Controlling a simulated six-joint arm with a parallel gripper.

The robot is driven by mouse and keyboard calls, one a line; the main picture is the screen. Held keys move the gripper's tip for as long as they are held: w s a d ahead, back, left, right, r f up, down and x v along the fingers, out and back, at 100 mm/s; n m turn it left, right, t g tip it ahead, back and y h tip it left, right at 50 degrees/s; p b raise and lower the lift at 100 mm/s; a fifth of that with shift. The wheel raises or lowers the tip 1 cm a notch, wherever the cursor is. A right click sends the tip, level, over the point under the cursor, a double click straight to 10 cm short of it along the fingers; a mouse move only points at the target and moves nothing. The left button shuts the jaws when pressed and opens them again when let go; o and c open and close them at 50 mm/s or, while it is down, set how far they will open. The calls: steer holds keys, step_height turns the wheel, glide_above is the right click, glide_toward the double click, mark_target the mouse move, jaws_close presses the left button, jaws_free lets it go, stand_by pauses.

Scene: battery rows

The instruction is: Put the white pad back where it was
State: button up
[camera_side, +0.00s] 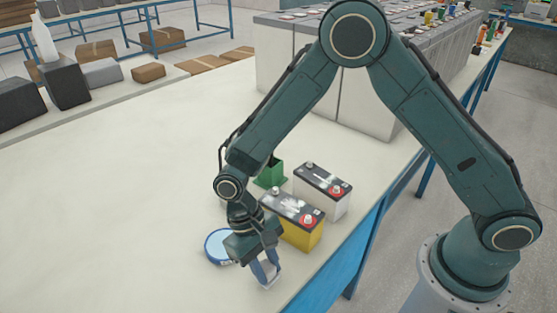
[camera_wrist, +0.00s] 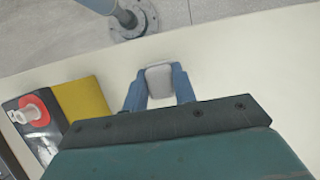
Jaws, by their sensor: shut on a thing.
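The white pad (camera_wrist: 159,80) is a small pale block with rounded corners, held between the two blue fingers of my gripper (camera_wrist: 160,88) in the wrist view. In the side view my gripper (camera_side: 266,271) points down near the table's front edge, shut on the pad (camera_side: 268,268), which is mostly hidden by the fingers. I cannot tell whether the pad touches the table.
A yellow battery (camera_side: 293,224) with a dark top stands close right of my gripper, and a white battery (camera_side: 322,190) behind it. A green open holder (camera_side: 270,173) is farther back. A blue round tin (camera_side: 219,246) lies just left. The table's left part (camera_side: 110,210) is clear.

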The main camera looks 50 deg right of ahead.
steer(key=shift+f, duration=0.7)
steer(key=shift+f, duration=0.1)
steer(key=o, duration=0.9)
steer(key=v, duration=1.2)
